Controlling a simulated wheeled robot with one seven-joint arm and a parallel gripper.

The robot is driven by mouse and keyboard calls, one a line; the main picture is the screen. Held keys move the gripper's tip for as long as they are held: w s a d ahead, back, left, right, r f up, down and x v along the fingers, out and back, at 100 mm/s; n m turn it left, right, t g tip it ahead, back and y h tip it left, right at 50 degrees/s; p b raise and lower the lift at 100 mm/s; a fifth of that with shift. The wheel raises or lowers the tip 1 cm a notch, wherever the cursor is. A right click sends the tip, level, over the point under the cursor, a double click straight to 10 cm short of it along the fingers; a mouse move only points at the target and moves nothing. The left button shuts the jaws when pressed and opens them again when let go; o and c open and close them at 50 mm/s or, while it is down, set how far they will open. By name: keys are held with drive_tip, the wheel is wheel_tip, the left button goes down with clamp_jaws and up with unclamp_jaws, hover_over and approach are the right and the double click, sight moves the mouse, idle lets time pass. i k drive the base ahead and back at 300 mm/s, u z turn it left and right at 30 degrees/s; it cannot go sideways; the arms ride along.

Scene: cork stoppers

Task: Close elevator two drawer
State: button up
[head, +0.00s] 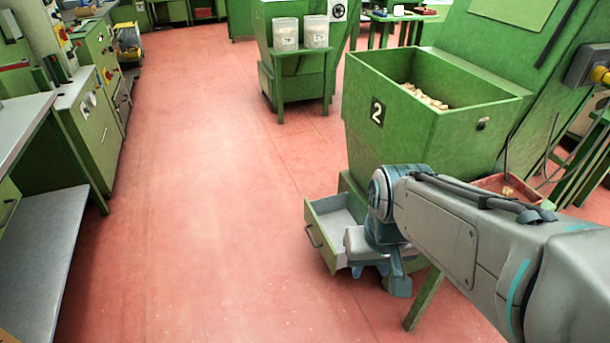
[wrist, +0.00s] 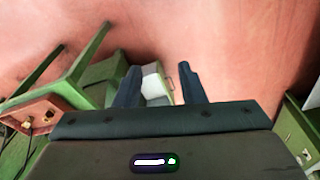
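Elevator two is the green hopper machine (head: 420,115) marked with a 2, with corks in its top bin. Its low drawer (head: 318,236) stands pulled out toward the left in the head view, with a grey inside and a handle on its front. My gripper (head: 380,276) hangs in front of the drawer's near side and hides part of it. In the wrist view, my gripper's two dark fingers (wrist: 160,68) are spread with nothing held between them. The drawer (wrist: 152,82) shows beyond and between the fingers. I cannot tell whether a finger touches it.
A red tray (head: 505,187) lies behind my arm, right of the hopper. A green stand with two white tubs (head: 301,33) is farther back. Green workbenches (head: 90,120) line the left. The red floor (head: 200,200) left of the drawer is clear.

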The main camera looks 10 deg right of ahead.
sight(328, 219)
drive_tip(key=u, duration=0.4)
drive_tip(key=i, duration=1.1)
